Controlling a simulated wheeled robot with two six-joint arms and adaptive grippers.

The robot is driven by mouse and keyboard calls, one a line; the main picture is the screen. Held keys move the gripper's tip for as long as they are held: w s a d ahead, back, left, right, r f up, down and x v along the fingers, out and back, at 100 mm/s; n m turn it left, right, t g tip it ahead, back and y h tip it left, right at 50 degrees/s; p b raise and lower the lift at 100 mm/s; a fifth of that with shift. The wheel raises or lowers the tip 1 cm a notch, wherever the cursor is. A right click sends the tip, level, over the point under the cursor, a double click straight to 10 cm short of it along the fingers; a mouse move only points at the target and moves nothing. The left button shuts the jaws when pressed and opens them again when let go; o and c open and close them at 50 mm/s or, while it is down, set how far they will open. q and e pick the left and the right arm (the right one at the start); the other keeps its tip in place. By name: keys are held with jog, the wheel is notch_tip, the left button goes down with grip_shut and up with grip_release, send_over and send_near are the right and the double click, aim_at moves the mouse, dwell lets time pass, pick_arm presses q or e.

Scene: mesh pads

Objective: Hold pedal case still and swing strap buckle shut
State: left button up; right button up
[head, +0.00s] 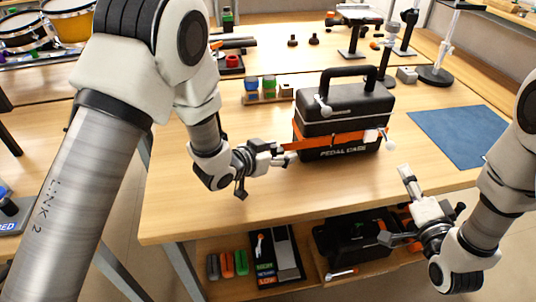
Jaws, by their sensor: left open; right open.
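The black pedal case (345,106) stands upright on the wooden table, with its handle on top and an orange strap (345,138) around its front. A pale, whitish buckle piece (371,135) shows at the strap's right end; whether it is shut is too small to tell. My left gripper (286,154) is open at the case's lower left, close to the strap's left end; I cannot tell whether it touches. My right gripper (396,205) is open and empty, in front of the table's front edge, below and right of the case.
A blue mat (459,136) lies right of the case. Small coloured jars (268,84) stand behind left. Metal stands (437,73) rise at the back right. A lower shelf (230,288) holds a second black case (352,238) and coloured blocks.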

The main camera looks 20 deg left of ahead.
pick_arm(q)
jog(key=shift+w+d+f, duration=0.15)
jog(key=shift+w, duration=0.15)
grip_shut()
jog(key=c, duration=1.1)
grip_release()
grip_shut()
jog(key=shift+s+f, duration=0.1)
jog(key=shift+s, duration=0.05)
